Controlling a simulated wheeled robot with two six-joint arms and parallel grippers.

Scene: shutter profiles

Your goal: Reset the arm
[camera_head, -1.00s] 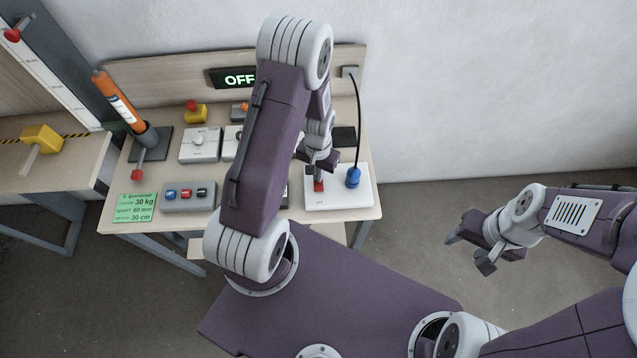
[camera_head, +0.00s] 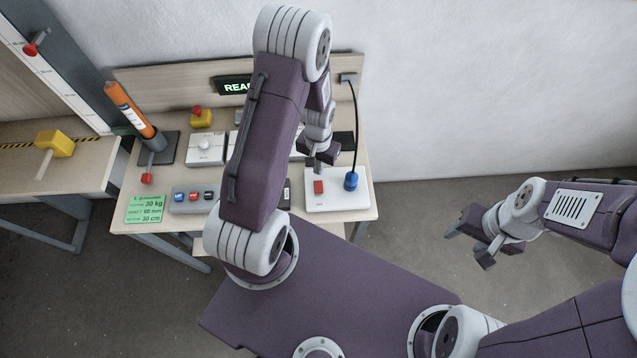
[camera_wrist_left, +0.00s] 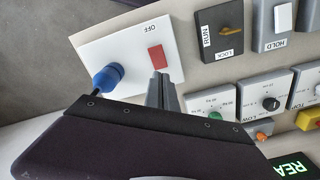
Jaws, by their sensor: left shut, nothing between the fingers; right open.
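My left gripper (camera_head: 316,160) is shut and empty, just above and behind the white panel (camera_head: 346,202) that carries a red rocker switch (camera_head: 318,187) and a blue plug (camera_head: 351,181). The left wrist view shows the closed fingertips (camera_wrist_left: 160,82) beside the red switch (camera_wrist_left: 157,57), with the blue plug (camera_wrist_left: 107,77) to the left. I cannot tell from it whether they touch the panel. My right gripper (camera_head: 468,242) is open and empty over the floor, right of the table. My left arm hides part of the table's middle and the lit display (camera_head: 234,87).
A side table with a yellow block (camera_head: 56,143) is further left. Floor on the right is clear.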

